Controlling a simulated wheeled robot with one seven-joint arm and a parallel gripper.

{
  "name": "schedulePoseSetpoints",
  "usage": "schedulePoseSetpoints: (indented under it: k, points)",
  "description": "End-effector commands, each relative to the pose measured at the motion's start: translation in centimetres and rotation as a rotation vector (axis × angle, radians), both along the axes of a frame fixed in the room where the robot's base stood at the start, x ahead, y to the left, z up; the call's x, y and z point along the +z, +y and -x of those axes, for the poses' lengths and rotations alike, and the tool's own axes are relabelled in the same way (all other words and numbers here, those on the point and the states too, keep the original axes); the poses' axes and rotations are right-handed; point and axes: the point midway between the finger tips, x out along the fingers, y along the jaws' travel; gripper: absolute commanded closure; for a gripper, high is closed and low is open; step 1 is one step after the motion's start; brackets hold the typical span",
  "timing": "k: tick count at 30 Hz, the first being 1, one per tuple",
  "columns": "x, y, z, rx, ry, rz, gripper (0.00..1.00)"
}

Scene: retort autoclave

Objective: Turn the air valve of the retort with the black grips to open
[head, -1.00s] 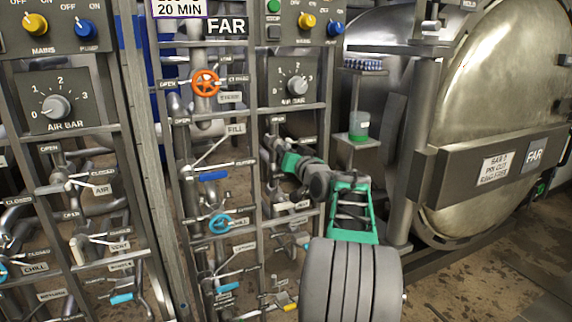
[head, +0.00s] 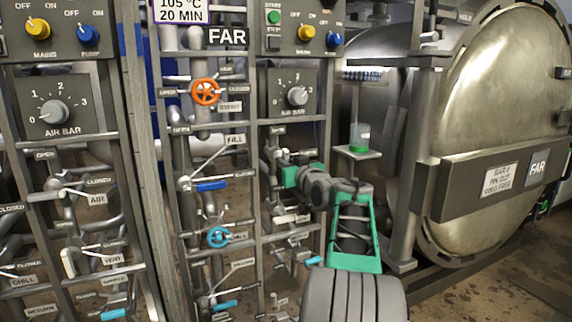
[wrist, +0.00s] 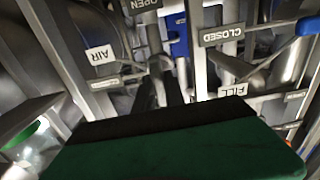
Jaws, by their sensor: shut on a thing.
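My gripper (head: 287,176) is at the right-hand column of pipes on the FAR panel, below its AIR BAR dial (head: 297,96). In the wrist view its dark fingers (wrist: 172,88) are closed together near the AIR label (wrist: 100,55), which appears upside down. The gripper is shut on what seems to be the air valve's handle. The handle is hidden by the gripper, so its angle and grip colour cannot be told. An OPEN label (wrist: 143,5) and a CLOSED label (wrist: 221,36) also show in the wrist view.
A blue-gripped lever (head: 210,186) and an orange handwheel (head: 206,92) are left of my gripper. A cyan handwheel (head: 218,237) is lower. A small shelf with a green-and-clear jar (head: 360,137) is to the right, before the large retort door (head: 500,110). Frame bars surround the valves.

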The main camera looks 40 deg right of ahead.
Motion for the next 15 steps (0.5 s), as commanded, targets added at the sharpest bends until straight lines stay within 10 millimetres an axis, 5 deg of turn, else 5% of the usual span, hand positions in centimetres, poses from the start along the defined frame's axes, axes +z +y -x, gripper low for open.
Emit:
schedulePoseSetpoints:
  k: [3, 4, 11, 15]
  points:
    - [-0.18, -0.01, 0.00, 0.000, 0.003, -0.001, 1.00]
    - [-0.17, -0.02, 0.01, 0.000, 0.003, -0.001, 0.84]
    - [-0.09, -0.02, 0.01, 0.000, 0.002, -0.001, 0.65]
    - [-0.05, -0.01, 0.00, 0.000, 0.001, 0.000, 0.64]
